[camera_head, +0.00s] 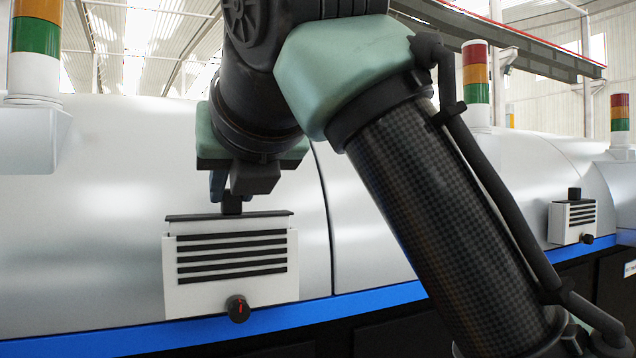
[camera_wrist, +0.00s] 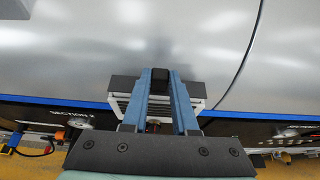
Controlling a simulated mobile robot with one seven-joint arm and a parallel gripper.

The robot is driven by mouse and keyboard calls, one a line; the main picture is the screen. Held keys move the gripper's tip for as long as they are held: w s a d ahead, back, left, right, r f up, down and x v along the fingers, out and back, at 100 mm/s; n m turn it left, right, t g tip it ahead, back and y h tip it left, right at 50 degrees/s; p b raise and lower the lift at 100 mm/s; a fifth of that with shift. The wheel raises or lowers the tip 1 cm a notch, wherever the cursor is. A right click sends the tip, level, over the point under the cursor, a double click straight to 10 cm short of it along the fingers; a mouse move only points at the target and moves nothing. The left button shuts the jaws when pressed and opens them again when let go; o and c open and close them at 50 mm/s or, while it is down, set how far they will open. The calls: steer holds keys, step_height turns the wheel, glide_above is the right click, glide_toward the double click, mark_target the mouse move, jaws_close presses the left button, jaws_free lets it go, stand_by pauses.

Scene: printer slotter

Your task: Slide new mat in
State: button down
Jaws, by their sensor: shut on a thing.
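The mat shows as a thin dark top edge (camera_head: 185,217) with a black handle (camera_head: 232,208). It stands upright at the top of a white slotted box (camera_head: 190,297) on the machine's front, and its lower part is hidden. Its dark edge also shows in the wrist view (camera_wrist: 123,85). My gripper (camera_wrist: 160,77) comes from above, with its blue fingers shut on the black handle. In the head view my gripper (camera_head: 222,190) is partly hidden behind its own dark body. A small gap seems to show between the mat's edge and the box; its depth inside is unclear.
A black knob (camera_head: 238,308) with a red mark sits on the box's lower front. A similar white box (camera_head: 560,222) with a black handle is at the right. The curved silver housing (camera_head: 90,200) lies close behind, above a blue strip (camera_head: 80,338).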

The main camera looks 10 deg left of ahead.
steer(key=shift+f+b, duration=0.4)
steer(key=shift+f, duration=0.4)
stand_by(0.6)
steer(key=c, duration=0.6)
jaws_free()
steer(key=b+v, duration=0.5)
steer(key=v, duration=0.8)
steer(key=w+f+m+t+y+b, duration=0.1)
steer(key=w+f+m+t+y, duration=0.2)
steer(key=m, duration=0.6)
steer(key=w+f+m+t+y+b, duration=0.1)
steer(key=w+m+t, duration=0.25)
steer(key=m, duration=0.45)
steer(key=s+d+f+m+t+h+b, duration=0.1)
steer(key=s+d+f+m+t+h, duration=0.3)
steer(key=m, duration=0.9)
steer(key=s+d+f+m+t+h+b, duration=0.1)
steer(key=s+d+f+m+t+h, duration=0.4)
steer(key=m, duration=0.7)
steer(key=shift+d+m+t+h+b, duration=0.4)
steer(key=shift+t+h, duration=0.15)
steer(key=shift+h, duration=0.55)
